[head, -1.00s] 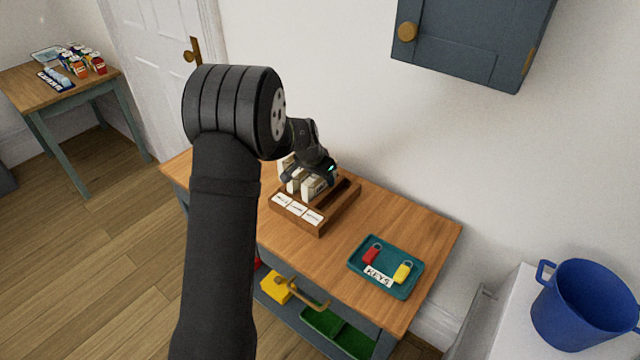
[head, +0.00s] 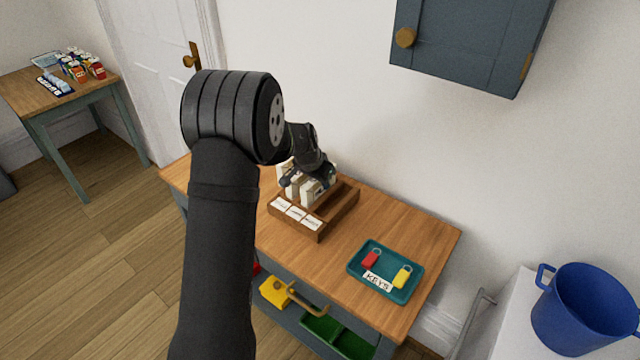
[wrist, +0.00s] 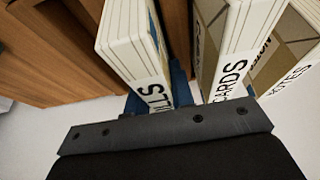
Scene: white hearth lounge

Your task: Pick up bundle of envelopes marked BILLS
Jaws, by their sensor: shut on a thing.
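The BILLS bundle (wrist: 128,35) is a cream stack of envelopes with a partly covered label, at left in the wrist view. My gripper (head: 320,183) is shut on it, with blue finger parts beside the bundle in the wrist view. The CARDS bundle (wrist: 225,50) stands just to its right, and the NOTES bundle (wrist: 292,62) is at the far right. In the head view the bundles (head: 312,193) are small, clustered at the wooden organizer (head: 318,230) and partly hidden by my gripper. I cannot tell whether the held bundle is clear of its slot.
The organizer stands on a wooden table (head: 415,240) against the wall and has free slots at right. A teal tray (head: 352,268) labelled KEYS holds red and yellow tags. A blue-grey wall cabinet (head: 470,45) hangs above. A blue bucket (head: 585,310) is at right.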

